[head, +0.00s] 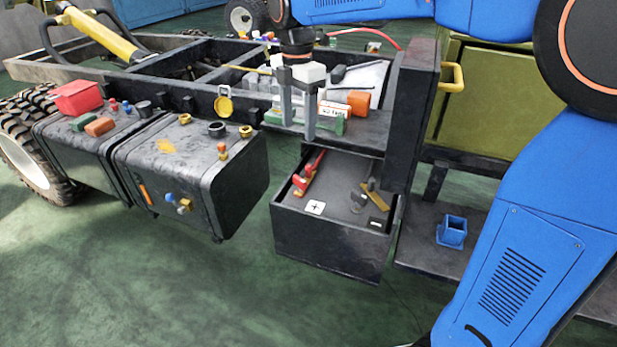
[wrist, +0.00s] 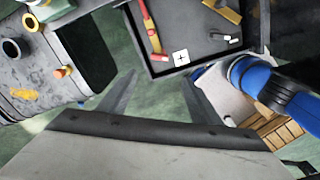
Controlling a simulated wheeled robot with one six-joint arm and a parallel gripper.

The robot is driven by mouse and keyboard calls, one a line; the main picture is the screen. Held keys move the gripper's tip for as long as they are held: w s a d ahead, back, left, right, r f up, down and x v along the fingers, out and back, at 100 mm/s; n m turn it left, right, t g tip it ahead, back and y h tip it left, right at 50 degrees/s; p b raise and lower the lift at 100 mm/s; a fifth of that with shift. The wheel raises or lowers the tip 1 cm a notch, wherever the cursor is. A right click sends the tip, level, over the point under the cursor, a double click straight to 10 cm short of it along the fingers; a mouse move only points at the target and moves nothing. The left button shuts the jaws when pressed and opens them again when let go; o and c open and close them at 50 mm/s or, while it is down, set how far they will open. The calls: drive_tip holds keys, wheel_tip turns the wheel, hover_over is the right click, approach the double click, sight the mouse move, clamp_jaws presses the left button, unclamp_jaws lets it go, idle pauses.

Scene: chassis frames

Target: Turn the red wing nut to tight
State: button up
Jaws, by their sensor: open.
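A red part with brass-coloured ends (head: 308,174), which looks like the red wing nut and its strap, lies on the black box (head: 328,241) near a white plus label (head: 315,207). The wings are too small to make out. It also shows in the wrist view (wrist: 151,26), at the top, beside the plus label (wrist: 181,58). My gripper (head: 298,132) points down, open and empty, above the rear of the box in the head view. In the wrist view its two fingertips (wrist: 160,78) are spread apart, below the red part in the picture and not touching it.
A brass bar and grey post (head: 371,194) stand at the box's right side. A frame rail (head: 410,130) rises close to its right. Dark tanks (head: 190,165) with fittings stand to the left. A blue square holder (head: 452,232) sits on a right-hand shelf. Green floor lies open in front.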

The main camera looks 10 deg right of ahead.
sight(300, 178)
wheel_tip(300, 178, down, 17)
drive_tip(key=shift+r, duration=0.1)
idle(0.5)
drive_tip(key=c, duration=1)
